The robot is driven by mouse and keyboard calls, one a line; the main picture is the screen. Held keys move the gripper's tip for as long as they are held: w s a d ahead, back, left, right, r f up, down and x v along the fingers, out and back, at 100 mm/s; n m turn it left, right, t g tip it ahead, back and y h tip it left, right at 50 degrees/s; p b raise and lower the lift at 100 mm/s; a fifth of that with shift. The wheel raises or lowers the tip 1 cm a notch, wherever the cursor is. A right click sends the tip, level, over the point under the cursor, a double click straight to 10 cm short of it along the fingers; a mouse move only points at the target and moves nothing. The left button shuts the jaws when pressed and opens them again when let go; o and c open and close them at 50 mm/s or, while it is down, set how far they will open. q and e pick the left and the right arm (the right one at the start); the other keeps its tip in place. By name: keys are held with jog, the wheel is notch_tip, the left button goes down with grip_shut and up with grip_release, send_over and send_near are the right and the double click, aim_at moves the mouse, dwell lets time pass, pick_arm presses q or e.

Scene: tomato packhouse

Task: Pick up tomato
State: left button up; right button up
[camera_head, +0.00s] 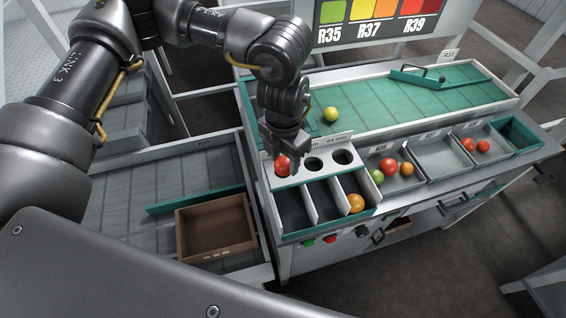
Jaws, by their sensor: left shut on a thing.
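My left gripper (290,157) reaches down over the sorting bench, shut on a red tomato (282,167). The tomato is at the left end of the white panel (300,172) with round holes, its upper part partly hidden by the gripper. I cannot tell whether it touches the panel. A yellow-green tomato (330,114) lies on the green belt (400,103) behind. An orange tomato (355,203) lies in the right front compartment. Green (376,176), red (389,166) and orange (407,169) tomatoes share a bin to the right. My right gripper is not in view.
Two red tomatoes (476,145) lie in a bin farther right; the bin (435,157) between is empty. A brown crate (216,232) stands empty on the left side table. A colour chart (375,18) stands behind the belt. Low dividers separate the bins.

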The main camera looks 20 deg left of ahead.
pick_arm(q)
jog(key=s+d+r+b, duration=0.3)
jog(key=s+r, duration=0.2)
jog(key=s, duration=0.4)
jog(key=shift+d, duration=0.3)
